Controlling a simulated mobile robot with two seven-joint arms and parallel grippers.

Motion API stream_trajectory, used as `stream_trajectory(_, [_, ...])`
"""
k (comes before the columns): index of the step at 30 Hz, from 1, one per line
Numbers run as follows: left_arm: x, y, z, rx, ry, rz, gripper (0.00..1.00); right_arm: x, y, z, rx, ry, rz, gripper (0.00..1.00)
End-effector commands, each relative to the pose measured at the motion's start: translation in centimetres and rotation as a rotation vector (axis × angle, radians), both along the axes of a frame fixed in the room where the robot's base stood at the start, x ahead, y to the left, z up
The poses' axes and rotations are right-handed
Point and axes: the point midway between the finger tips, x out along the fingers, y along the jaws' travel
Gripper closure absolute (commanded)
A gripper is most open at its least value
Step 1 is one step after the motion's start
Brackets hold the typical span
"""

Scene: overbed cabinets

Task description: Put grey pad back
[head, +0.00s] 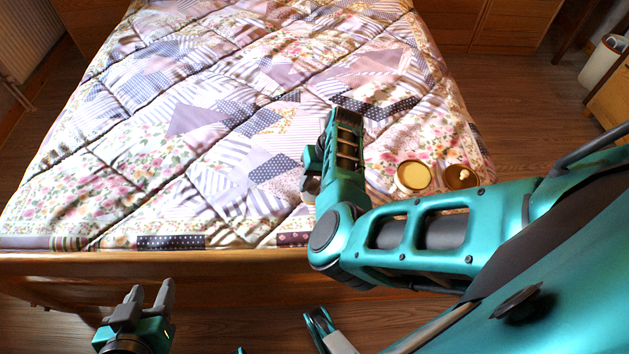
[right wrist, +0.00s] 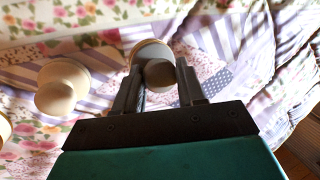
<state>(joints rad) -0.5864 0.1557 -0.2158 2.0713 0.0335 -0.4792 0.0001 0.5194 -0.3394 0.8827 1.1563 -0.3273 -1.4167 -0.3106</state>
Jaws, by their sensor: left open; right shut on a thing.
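In the right wrist view, my right gripper (right wrist: 159,84) is shut on a small round dark grey thing, which I take to be the grey pad (right wrist: 160,74). A round cream-coloured thing with a tan rim (right wrist: 148,50) shows right behind the pad; I cannot tell whether they touch. In the head view my right arm hides most of this spot, and the pad cannot be made out. My left gripper (head: 148,297) is open and empty at the lower left, in front of the bed's wooden edge.
The bed (head: 200,120) has a patchwork quilt. An open round container with a yellowish inside (head: 413,176) and a brown round thing with a pale knob (head: 458,178) stand on it, right of my right forearm. A wooden board (head: 180,264) runs along the bed's near edge.

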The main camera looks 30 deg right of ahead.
Motion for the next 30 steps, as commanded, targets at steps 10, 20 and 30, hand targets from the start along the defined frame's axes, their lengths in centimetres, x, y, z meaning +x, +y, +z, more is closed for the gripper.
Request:
stream_trajectory(10, [-0.3,0.0,-0.2,-0.001,0.006,0.000,0.53,0.0,0.0,0.0,0.000,0.000,0.000,0.36])
stream_trajectory(20, [-0.3,-0.1,-0.1,-0.005,0.009,0.004,0.53,0.0,-0.1,0.2,0.000,0.000,0.000,0.31])
stream_trajectory(30, [-0.3,-0.2,2.8,-0.009,0.008,0.008,0.53,-0.5,-1.8,6.1,-0.003,-0.003,-0.001,0.31])
